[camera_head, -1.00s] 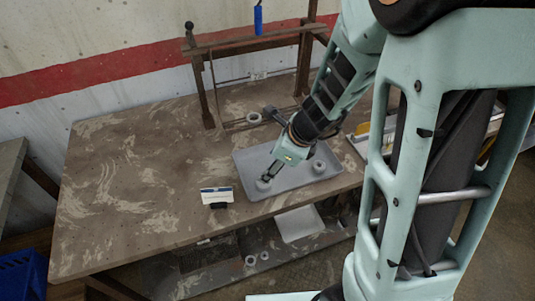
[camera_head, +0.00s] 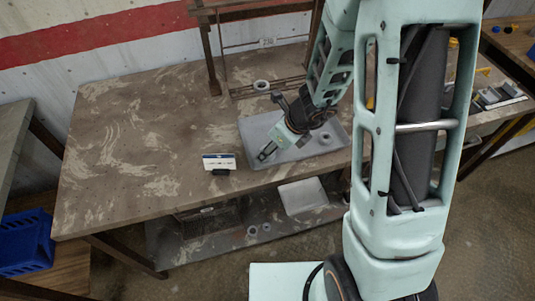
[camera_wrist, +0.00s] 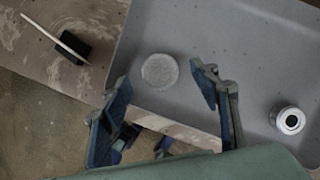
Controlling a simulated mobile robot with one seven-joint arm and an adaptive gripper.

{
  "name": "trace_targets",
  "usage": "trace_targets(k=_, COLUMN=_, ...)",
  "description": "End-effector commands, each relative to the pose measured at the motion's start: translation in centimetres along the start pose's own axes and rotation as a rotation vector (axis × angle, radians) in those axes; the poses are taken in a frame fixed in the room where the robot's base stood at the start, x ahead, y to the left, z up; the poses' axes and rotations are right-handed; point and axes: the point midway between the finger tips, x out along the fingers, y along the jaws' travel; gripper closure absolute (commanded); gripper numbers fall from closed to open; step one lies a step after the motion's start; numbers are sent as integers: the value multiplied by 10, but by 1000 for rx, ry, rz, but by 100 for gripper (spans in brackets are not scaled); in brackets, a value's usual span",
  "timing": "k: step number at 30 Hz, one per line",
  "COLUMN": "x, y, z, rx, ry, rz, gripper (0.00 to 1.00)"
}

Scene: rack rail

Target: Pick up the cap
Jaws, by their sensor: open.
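A round, light grey disc that looks like the cap (camera_wrist: 159,71) lies on the grey tray (camera_wrist: 225,25) in the wrist view. My gripper (camera_wrist: 161,82) is open, with one blue-grey finger on each side of the disc's near edge. The disc is not held, and the height of the fingertips above it is hard to judge. In the head view my gripper (camera_head: 266,154) is over the left part of the tray (camera_head: 250,128) and hides most of the disc there.
A short grey cylinder with a holed top (camera_wrist: 290,120) stands on the tray to the right. A white card in a black holder (camera_head: 219,162) stands on the table left of the tray. A metal rack frame (camera_head: 215,75) is behind. The table's left side (camera_head: 130,150) is clear.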

Motion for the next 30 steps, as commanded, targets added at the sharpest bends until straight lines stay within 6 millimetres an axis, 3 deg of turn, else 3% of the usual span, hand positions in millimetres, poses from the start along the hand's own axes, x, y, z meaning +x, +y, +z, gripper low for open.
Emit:
trace_targets(k=1, x=12, y=1, z=-1, rx=-1, ry=2, rz=2, gripper=44)
trace_targets(k=4, x=22, y=0, z=-1, rx=-1, ry=1, rz=1, gripper=44)
trace_targets(k=13, x=24, y=0, z=1, rx=-1, ry=0, rz=0, gripper=44)
trace_targets(k=24, x=24, y=0, z=0, rx=-1, ry=0, rz=0, gripper=85)
trace_targets(k=30, x=24, y=0, z=0, rx=-1, ry=0, rz=0, gripper=86)
